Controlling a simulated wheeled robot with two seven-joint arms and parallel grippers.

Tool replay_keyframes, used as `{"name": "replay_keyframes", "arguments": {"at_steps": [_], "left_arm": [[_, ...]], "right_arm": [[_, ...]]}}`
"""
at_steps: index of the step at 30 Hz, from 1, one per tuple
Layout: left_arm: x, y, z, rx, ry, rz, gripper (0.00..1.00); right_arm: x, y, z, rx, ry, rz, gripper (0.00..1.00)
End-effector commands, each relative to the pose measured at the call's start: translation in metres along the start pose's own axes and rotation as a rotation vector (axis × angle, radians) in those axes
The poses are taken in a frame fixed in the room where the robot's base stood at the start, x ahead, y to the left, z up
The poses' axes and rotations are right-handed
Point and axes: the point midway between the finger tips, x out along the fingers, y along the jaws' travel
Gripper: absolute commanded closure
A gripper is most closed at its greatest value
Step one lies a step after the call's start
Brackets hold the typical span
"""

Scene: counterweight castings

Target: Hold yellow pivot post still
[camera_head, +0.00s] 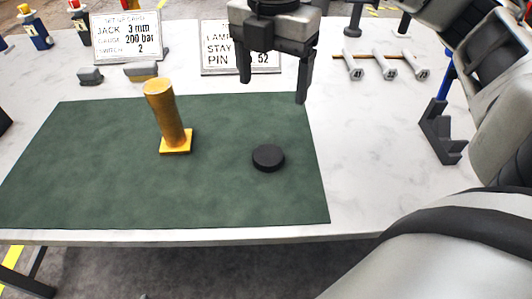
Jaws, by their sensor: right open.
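The yellow pivot post (168,117) stands on a square yellow base on the green mat (90,180), leaning slightly to the left in the picture. My right gripper (273,90) hangs over the back right part of the mat, with its two dark fingers apart and nothing between them. It is to the right of the post and does not touch it. A black disc (268,158) lies flat on the mat, nearer the front than my right gripper. My left gripper is not in view.
Two printed signs (127,36) (216,47) stand at the back with small grey blocks (141,71) before the left one. Several pins (387,65) lie back right. A dark bracket (440,135) stands on the right. The table front (200,236) is clear.

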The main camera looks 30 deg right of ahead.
Motion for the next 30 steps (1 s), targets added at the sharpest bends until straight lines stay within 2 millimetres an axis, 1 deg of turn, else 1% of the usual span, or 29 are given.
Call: {"name": "replay_keyframes", "arguments": {"at_steps": [5,8,11,18,21,25,30], "left_arm": [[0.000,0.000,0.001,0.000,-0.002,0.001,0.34],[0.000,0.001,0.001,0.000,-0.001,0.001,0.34],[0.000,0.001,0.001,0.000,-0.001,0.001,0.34],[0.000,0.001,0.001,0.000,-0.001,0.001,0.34],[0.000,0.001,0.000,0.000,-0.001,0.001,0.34],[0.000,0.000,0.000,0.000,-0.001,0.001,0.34],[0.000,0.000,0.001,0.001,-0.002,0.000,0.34]], "right_arm": [[0.001,0.000,-0.001,-0.004,0.003,0.000,0.20],[0.010,0.000,-0.001,-0.005,0.004,-0.003,0.20],[0.029,-0.001,-0.002,-0.007,0.005,-0.005,0.20],[0.080,0.000,-0.003,-0.007,0.006,-0.003,0.20],[0.095,0.000,-0.003,-0.007,0.005,-0.002,0.20],[0.106,0.000,-0.003,-0.008,0.005,0.000,0.20],[0.108,0.001,-0.003,-0.008,0.005,0.002,0.20]]}}
